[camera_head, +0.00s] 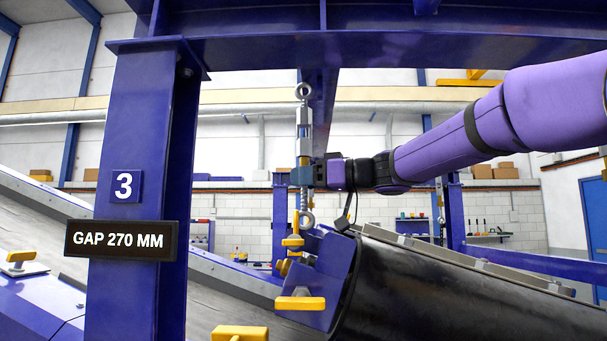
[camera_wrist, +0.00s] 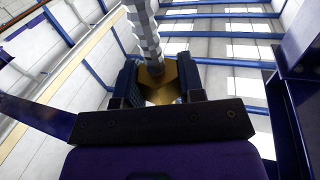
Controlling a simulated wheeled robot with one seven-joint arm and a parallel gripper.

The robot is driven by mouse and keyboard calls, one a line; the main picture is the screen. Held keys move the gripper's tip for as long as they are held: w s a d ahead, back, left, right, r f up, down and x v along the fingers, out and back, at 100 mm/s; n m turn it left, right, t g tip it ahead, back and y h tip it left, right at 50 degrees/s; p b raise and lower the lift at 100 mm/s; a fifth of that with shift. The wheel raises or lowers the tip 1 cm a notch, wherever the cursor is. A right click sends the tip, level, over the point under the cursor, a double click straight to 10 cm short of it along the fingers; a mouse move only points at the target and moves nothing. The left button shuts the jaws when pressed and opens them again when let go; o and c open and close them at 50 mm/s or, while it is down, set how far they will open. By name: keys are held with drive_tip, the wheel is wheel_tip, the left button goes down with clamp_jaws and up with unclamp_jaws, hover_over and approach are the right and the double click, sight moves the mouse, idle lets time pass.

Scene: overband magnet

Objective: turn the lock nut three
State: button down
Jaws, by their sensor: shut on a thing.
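A turnbuckle (camera_head: 304,118) hangs upright from an eye under the blue beam, beside the post (camera_head: 137,120) marked 3. A brass lock nut (camera_wrist: 162,91) sits around its rod in the wrist view. My gripper (camera_head: 305,174) reaches in from the right at the turnbuckle's lower part, and its two dark fingers (camera_wrist: 158,84) are shut on the brass nut, one on each side. In the head view the fingers mostly hide the nut. The threaded rod (camera_head: 304,202) continues below my gripper to a lower eye (camera_head: 306,220).
A sign (camera_head: 120,241) on the post reads GAP 270 MM. A large black cylinder (camera_head: 430,290) with a blue end bracket (camera_head: 325,265) lies below my arm. Yellow handles (camera_head: 300,303) stand out near the bracket. A sloping conveyor (camera_head: 225,300) runs behind the post.

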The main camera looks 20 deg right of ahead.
drive_tip(key=c, duration=1.2)
unclamp_jaws()
drive_tip(key=shift+m+t+h, duration=0.4)
drive_tip(key=shift+t, duration=0.1)
drive_tip(key=o, duration=0.6)
drive_tip(key=shift+c, duration=0.2)
drive_tip(key=v, duration=0.8)
drive_tip(key=o, duration=0.6)
drive_tip(key=shift+c, duration=0.2)
